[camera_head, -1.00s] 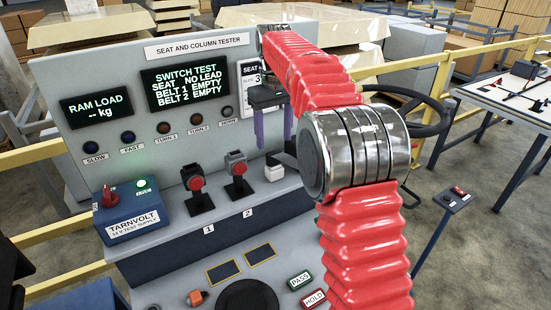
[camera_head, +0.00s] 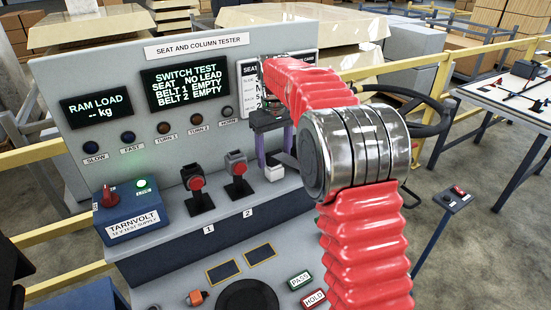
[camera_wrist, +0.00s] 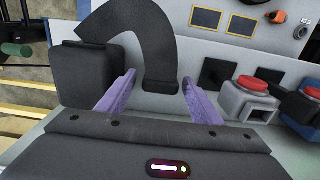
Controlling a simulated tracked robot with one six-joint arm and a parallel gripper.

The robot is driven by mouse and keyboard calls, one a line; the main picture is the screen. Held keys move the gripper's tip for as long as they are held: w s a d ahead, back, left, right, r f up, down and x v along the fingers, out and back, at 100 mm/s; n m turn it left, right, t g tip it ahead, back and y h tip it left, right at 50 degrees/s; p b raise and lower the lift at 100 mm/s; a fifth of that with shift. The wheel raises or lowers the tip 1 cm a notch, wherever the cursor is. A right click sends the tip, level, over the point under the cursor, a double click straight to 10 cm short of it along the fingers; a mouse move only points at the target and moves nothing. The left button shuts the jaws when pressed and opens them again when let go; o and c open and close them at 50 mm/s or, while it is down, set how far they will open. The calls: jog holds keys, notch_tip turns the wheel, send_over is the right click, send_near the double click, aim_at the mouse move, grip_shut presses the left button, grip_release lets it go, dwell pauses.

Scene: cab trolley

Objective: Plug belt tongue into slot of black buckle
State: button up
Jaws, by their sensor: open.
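My gripper (camera_wrist: 157,96) is open, with two purple fingers apart and nothing clamped between them; it also shows partly behind my arm in the head view (camera_head: 275,152). A dark block (camera_wrist: 88,75) sits by the left finger. Two buckles with red buttons stand on the console, buckle 1 (camera_head: 194,184) and buckle 2 (camera_head: 237,170).
A blue supply box (camera_head: 133,212) with a red knob stands left of the buckles. My arm hides the console's right side.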

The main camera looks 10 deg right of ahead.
aim_at(274, 151)
jog(key=shift+c, duration=0.4)
dwell(0.5)
jog(key=c, duration=1.3)
jog(key=shift+c, duration=0.2)
jog(key=shift+r, duration=0.2)
jog(key=shift+r, duration=0.4)
jog(key=shift+r, duration=0.3)
jog(key=shift+r, duration=0.35)
jog(key=shift+r, duration=0.35)
jog(key=shift+r, duration=0.35)
